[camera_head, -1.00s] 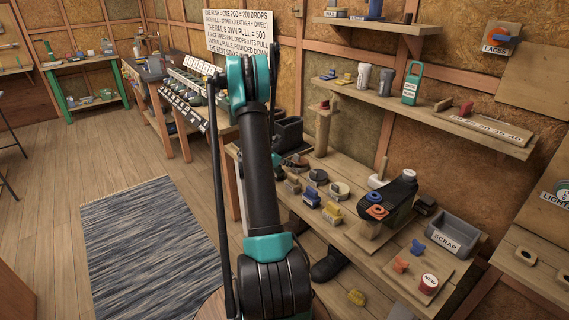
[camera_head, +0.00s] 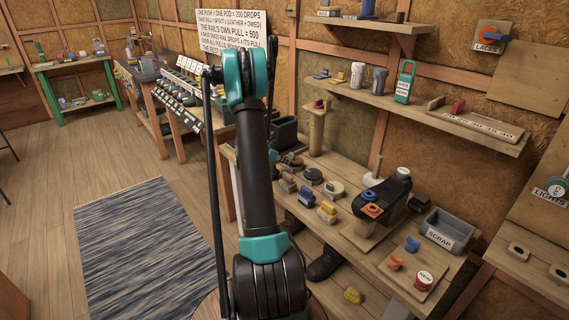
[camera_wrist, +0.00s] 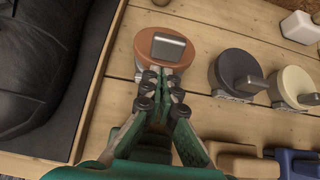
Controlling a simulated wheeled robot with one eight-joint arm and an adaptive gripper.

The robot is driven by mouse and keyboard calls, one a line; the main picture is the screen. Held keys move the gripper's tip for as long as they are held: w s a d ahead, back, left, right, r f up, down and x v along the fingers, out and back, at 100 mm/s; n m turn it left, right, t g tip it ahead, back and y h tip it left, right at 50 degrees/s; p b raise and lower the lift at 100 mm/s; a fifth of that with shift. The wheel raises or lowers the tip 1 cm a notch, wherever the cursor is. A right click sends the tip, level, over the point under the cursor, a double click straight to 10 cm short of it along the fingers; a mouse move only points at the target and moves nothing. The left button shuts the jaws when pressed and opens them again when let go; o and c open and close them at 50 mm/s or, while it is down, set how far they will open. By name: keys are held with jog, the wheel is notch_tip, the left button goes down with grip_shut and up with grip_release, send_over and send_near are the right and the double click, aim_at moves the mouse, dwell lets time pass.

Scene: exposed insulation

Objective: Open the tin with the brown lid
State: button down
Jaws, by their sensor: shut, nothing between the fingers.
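The tin with the brown lid (camera_wrist: 148,50) stands on the wooden bench in the wrist view. The lid is on it, with a grey block-shaped handle (camera_wrist: 168,46) on top. In the head view it is small, just right of my arm, and partly hard to make out. My gripper (camera_wrist: 160,74) is shut and empty, its fingertips at the near edge of the brown lid. I cannot tell whether they touch it. Two similar tins stand to the right, one with a dark purple-grey lid (camera_wrist: 240,68) and one with a cream lid (camera_wrist: 293,85).
A shelf (camera_head: 430,105) hangs above.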

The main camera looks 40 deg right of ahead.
aim_at(291, 155)
jog(key=shift+d+r+y, duration=0.4)
jog(key=shift+r+y, duration=0.4)
jog(key=r+y, duration=0.1)
jog(key=d+r+y, duration=0.1)
jog(key=shift+d+r+y, duration=0.1)
jog(key=shift+d+y, duration=0.15)
jog(key=shift+y, duration=0.05)
jog(key=d+r+y, duration=0.2)
jog(key=y, duration=0.1)
jog(key=shift+w+d+y, duration=0.2)
jog(key=shift+d+y, duration=0.05)
jog(key=shift+y, duration=0.05)
jog(key=shift+d+r+g+y, duration=0.3)
jog(key=shift+d+r+y, duration=0.1)
jog(key=shift+d+y, duration=0.35)
jog(key=shift+w+d+r, duration=0.1)
jog(key=shift+d+r, duration=0.1)
jog(key=shift+d, duration=0.15)
jog(key=shift+d+r, duration=0.15)
jog(key=shift+d, duration=0.75)
jog(key=shift+r, duration=0.1)
